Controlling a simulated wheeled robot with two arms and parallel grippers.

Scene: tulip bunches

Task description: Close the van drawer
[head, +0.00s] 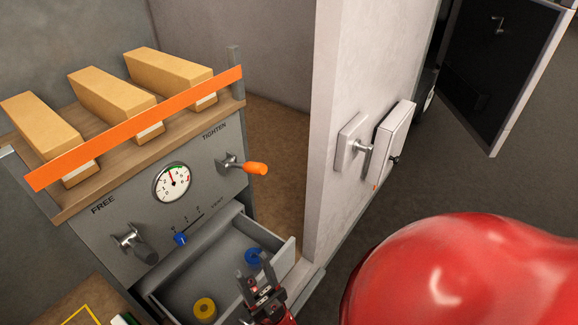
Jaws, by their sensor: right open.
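The van drawer (205,263) is a grey drawer under the grey panel, pulled out partway. A yellow roll (205,308) and a blue roll (254,257) lie inside it. My right gripper (258,271) is at the bottom, over the drawer's front right part, with its two fingers apart and nothing between them. I cannot tell whether it touches the drawer. It hides part of the drawer's front. My left gripper is not in view.
The grey panel (120,210) above the drawer has a gauge (172,182), an orange-handled lever (255,168) and a dark-handled lever (140,249). Wooden blocks (112,90) sit on the shelf behind an orange bar (140,127). A pale wall (340,110) stands right of the drawer.

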